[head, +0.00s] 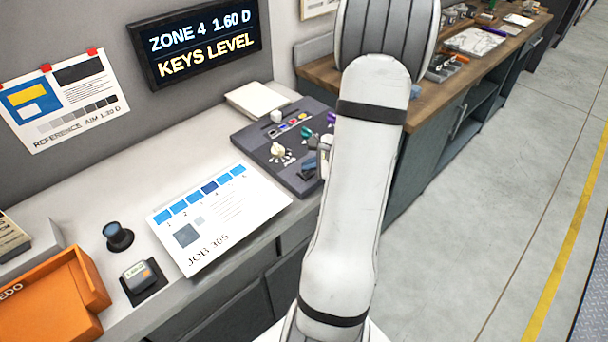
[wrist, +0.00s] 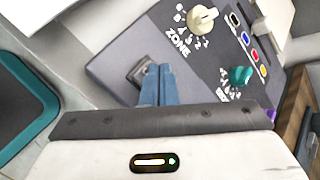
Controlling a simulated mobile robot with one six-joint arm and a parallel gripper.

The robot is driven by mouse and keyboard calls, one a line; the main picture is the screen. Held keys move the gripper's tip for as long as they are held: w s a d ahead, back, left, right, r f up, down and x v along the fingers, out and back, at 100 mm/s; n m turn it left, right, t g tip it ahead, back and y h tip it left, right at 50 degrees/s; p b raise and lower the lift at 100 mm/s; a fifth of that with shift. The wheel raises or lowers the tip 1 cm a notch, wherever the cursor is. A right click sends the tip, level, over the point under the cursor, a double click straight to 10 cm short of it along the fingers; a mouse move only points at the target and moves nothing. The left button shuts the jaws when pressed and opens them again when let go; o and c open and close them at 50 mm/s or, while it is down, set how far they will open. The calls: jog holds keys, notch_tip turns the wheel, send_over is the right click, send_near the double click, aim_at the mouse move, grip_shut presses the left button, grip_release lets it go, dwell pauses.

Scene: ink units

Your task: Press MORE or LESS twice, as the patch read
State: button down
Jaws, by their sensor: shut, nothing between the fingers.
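The dark key console (head: 250,137) stands on the counter, partly hidden by my arm. It also fills much of the wrist view (wrist: 110,55). My gripper (wrist: 158,70) is shut and empty, its blue fingertips over or against a square grey key (wrist: 137,73); I cannot tell whether they touch it. No MORE or LESS label is readable. The cream ZONE knob (wrist: 201,18) and a teal knob (wrist: 240,75) are to the right. The wall display (head: 200,40) reads "ZONE 4 1.60 D" and "KEYS LEVEL". The reference sheet (head: 62,100) carries an aim value, possibly 1.30 D.
A JOB 305 sheet (head: 225,225) with blue patches lies left of the console. A small handheld meter (head: 138,277), a dark round knob-like item (head: 117,236) and an orange tray (head: 50,290) are at the left. A wooden bench (head: 425,88) stands behind my arm.

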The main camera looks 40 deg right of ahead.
aim_at(310, 174)
jog(key=shift+f+b, duration=0.5)
jog(key=shift+b, duration=0.2)
dwell(0.6)
jog(key=shift+r, duration=0.1)
jog(key=shift+r+p, duration=0.55)
jog(key=shift+r, duration=0.3)
jog(key=shift+r+p, duration=1.65)
jog(key=shift+r, duration=0.9)
jog(key=shift+f, duration=0.1)
dwell(0.5)
